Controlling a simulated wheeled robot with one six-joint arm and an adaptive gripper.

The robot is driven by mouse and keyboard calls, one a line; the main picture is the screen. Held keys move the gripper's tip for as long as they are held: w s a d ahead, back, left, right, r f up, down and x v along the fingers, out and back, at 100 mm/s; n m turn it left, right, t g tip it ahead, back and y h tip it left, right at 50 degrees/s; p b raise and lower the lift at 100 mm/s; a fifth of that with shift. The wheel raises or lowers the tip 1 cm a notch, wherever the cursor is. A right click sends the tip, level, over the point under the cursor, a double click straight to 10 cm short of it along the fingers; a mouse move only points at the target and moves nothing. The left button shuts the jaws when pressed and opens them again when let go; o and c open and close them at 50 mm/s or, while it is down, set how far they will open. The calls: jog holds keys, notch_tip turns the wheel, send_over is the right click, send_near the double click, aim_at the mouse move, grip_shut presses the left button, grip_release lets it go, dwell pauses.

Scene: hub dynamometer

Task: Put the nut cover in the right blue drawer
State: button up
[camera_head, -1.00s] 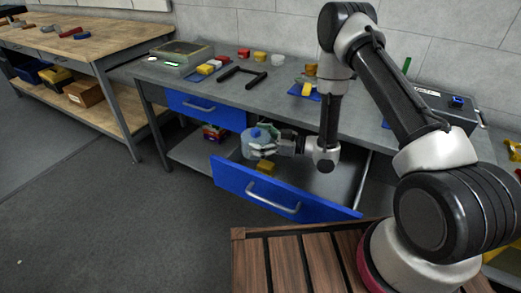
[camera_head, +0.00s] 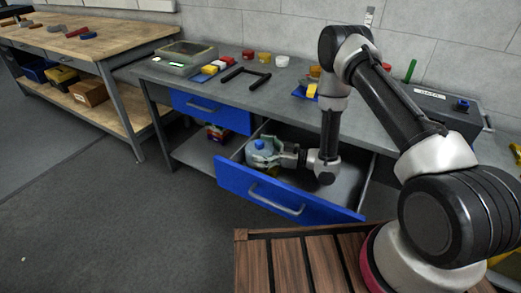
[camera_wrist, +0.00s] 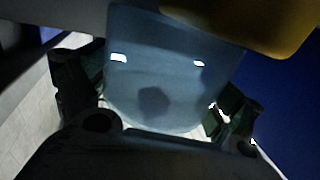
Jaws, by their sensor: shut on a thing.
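The nut cover (camera_head: 258,158) looks pale blue-grey with a darker blue top in the head view. In the wrist view it is a translucent bluish body (camera_wrist: 165,75) between my two fingers. My gripper (camera_head: 266,152) is shut on it. The right blue drawer (camera_head: 283,200) is pulled open. The held cover is at the drawer's left end, just behind its blue front, low within its outline. I cannot tell whether it touches the drawer floor.
A yellow thing (camera_wrist: 265,25) is close to the cover in the wrist view. The left blue drawer (camera_head: 211,112) is shut. The drawer's right part is mostly clear.

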jog(key=o, duration=0.7)
